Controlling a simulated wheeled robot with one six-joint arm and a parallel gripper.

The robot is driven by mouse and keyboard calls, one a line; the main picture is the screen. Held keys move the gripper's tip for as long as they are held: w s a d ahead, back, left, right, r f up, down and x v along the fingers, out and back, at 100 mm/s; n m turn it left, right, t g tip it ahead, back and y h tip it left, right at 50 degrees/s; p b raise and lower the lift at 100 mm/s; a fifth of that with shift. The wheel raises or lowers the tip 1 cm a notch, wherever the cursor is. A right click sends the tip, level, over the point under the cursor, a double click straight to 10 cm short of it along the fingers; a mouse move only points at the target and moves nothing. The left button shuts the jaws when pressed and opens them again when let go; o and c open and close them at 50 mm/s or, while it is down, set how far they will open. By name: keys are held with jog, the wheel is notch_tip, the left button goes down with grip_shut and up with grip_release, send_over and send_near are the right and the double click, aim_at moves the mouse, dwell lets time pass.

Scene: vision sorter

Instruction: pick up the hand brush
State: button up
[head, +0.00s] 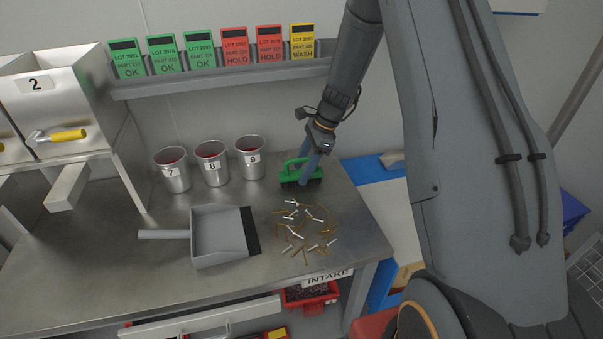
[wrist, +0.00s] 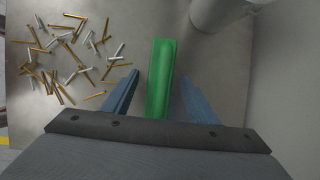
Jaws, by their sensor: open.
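The hand brush (head: 299,174) has a green handle and dark bristles. It stands on the steel bench to the right of the numbered cups. In the wrist view its green top (wrist: 159,80) lies between the two blue fingers. My gripper (head: 309,173) is at the brush, with its fingers on either side of the handle. In the wrist view my gripper (wrist: 160,100) is open, with a gap between each finger and the green handle. The fingers partly hide the brush in the head view.
Several loose brass and silver pins (head: 305,228) lie in front of the brush. A grey dustpan (head: 212,238) lies to their left. Steel cups 7 (head: 173,176), 8 (head: 212,170) and 9 (head: 251,164) stand behind. Bare bench (head: 80,270) shows at the front left.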

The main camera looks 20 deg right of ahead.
jog(key=shift+x, duration=1.2)
jog(key=c, duration=1.2)
jog(key=shift+r, duration=0.15)
